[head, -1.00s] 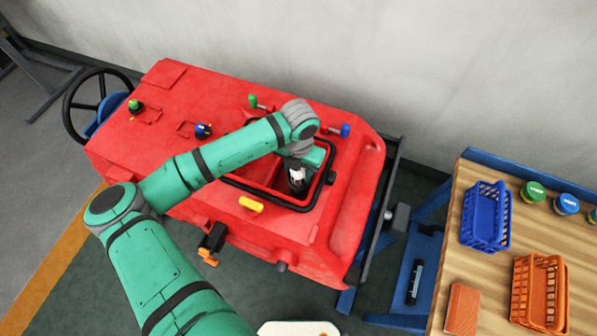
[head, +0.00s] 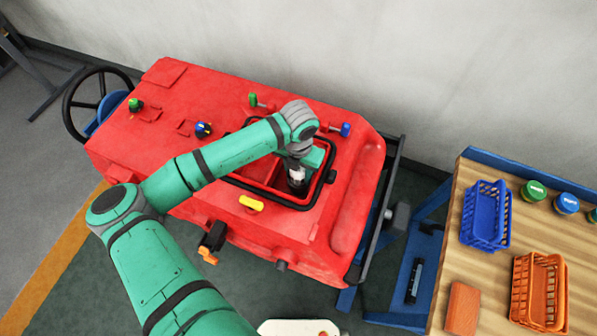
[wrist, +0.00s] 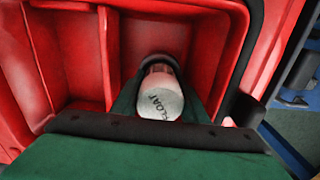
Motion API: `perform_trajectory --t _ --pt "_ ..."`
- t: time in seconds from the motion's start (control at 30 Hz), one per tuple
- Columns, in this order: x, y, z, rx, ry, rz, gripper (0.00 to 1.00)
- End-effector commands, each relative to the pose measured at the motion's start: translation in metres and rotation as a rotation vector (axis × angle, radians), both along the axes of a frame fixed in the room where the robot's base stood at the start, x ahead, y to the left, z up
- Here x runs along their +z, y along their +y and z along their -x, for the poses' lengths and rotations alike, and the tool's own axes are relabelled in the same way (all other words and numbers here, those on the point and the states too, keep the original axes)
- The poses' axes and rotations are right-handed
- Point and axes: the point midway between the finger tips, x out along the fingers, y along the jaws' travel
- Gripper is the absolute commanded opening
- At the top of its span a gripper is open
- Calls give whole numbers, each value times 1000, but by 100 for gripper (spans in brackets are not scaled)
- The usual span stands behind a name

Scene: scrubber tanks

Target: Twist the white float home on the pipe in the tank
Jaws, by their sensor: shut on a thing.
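In the head view my gripper (head: 297,182) reaches down through the black-rimmed opening of the red tank (head: 232,180), and the float (head: 297,174) shows only as a small pale patch.
A yellow handle (head: 251,203) sits beside the opening. Green (head: 260,103) and blue (head: 345,130) knobs stand behind it. Inner red walls stand close around my gripper. A wooden table with a blue basket (head: 485,216) and an orange basket (head: 539,292) is at the right.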

Motion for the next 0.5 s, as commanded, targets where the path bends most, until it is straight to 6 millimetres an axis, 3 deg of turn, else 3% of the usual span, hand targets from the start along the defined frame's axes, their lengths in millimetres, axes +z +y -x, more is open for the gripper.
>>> perform_trajectory --t 0.37,0.4,0.5 --pt "3 -1 -2 0 -6 3 14" --pt "4 -1 -2 0 -7 3 44" --pt "3 0 -2 0 -7 2 62"
